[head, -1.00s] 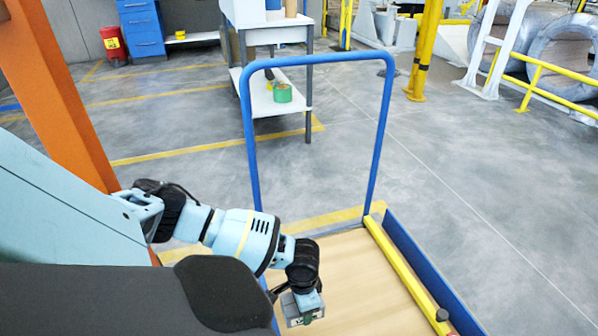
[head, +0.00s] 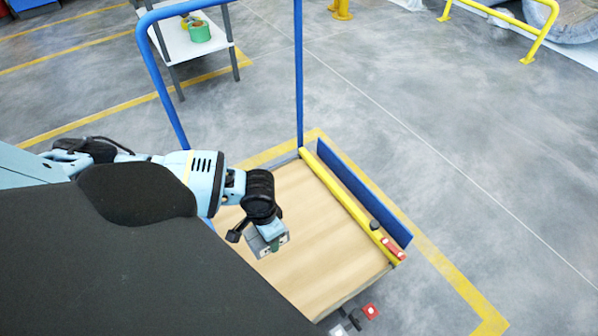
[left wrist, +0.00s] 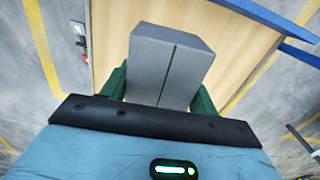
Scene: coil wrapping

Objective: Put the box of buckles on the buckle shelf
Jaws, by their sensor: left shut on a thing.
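My left gripper (head: 266,240) hangs over the wooden deck of the cart in the head view, pointing down. Its green fingers show in the left wrist view, one on each side of a plain grey box (left wrist: 172,62) with a dark seam down its middle, and they are shut on it. The grey box looks small in the head view (head: 270,238), partly hidden by the gripper. I see no buckles or label that I can read. No shelf marked for buckles can be made out. My right gripper is not in view.
The cart's wooden deck (head: 322,240) is bare, with a blue handle frame (head: 299,75), a yellow bar (head: 345,200) and a blue side panel (head: 360,192). A white shelf table (head: 188,45) with a green roll (head: 199,31) stands beyond.

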